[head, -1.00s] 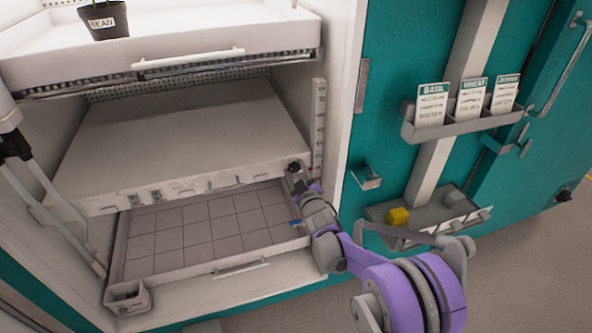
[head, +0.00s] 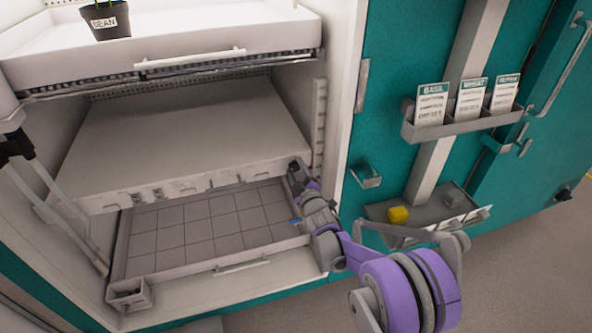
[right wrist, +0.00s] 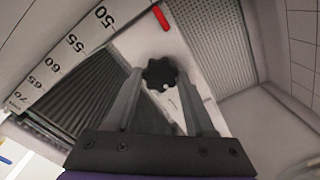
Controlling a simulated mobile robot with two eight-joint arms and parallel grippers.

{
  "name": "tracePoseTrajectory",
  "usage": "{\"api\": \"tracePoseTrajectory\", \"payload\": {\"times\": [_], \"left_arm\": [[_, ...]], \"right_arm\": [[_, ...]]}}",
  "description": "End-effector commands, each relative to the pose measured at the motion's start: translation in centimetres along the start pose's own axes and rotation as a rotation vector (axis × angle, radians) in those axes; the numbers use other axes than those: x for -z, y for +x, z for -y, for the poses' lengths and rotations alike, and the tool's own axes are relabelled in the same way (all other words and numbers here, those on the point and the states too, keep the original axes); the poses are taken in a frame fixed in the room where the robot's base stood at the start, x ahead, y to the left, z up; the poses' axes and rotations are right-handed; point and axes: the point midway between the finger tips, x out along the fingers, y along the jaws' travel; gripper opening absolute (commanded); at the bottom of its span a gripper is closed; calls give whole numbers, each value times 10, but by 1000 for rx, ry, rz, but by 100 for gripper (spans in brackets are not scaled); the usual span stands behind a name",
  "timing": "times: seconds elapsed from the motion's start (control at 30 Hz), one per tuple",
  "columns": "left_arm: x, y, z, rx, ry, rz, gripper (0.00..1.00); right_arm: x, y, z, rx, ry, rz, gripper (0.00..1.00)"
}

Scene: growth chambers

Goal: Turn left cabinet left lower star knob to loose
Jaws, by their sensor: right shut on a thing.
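A black star knob (right wrist: 160,74) with a small white dot shows in the right wrist view, on a pale bracket. My right gripper (right wrist: 160,82) has its two grey fingers on either side of this knob and is shut on it. In the head view my right gripper (head: 295,170) is at the right front corner of the middle shelf (head: 190,125), inside the open cabinet, and the knob is hidden there. My left gripper (head: 60,215) seems to be at the left edge, its long grey fingers apart and empty.
A height scale (right wrist: 75,47) and a red mark (right wrist: 160,18) lie near the knob. Below the middle shelf is a gridded tray (head: 200,230). Above is a shelf with a bean pot (head: 106,20). The teal door (head: 395,90) with a card holder (head: 462,122) stands at right.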

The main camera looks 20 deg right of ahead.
Motion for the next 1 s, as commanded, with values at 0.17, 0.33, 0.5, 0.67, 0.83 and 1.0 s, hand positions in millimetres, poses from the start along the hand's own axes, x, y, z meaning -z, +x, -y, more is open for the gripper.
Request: {"api": "tracePoseTrajectory", "payload": {"times": [0.17,0.33,0.5,0.67,0.83,1.0], "left_arm": [[0,0,0,0,0,0,0],[0,0,0,0,0,0,0],[0,0,0,0,0,0,0],[0,0,0,0,0,0,0],[1,-2,0,0,0,-1,0],[2,-6,0,0,0,-2,0]], "right_arm": [[0,0,0,0,-2,0,0],[0,0,0,0,-2,0,83],[0,0,0,0,-1,0,84],[0,-2,0,0,0,0,84],[0,-22,-1,0,0,0,84],[1,-58,-1,0,-1,0,84]]}}
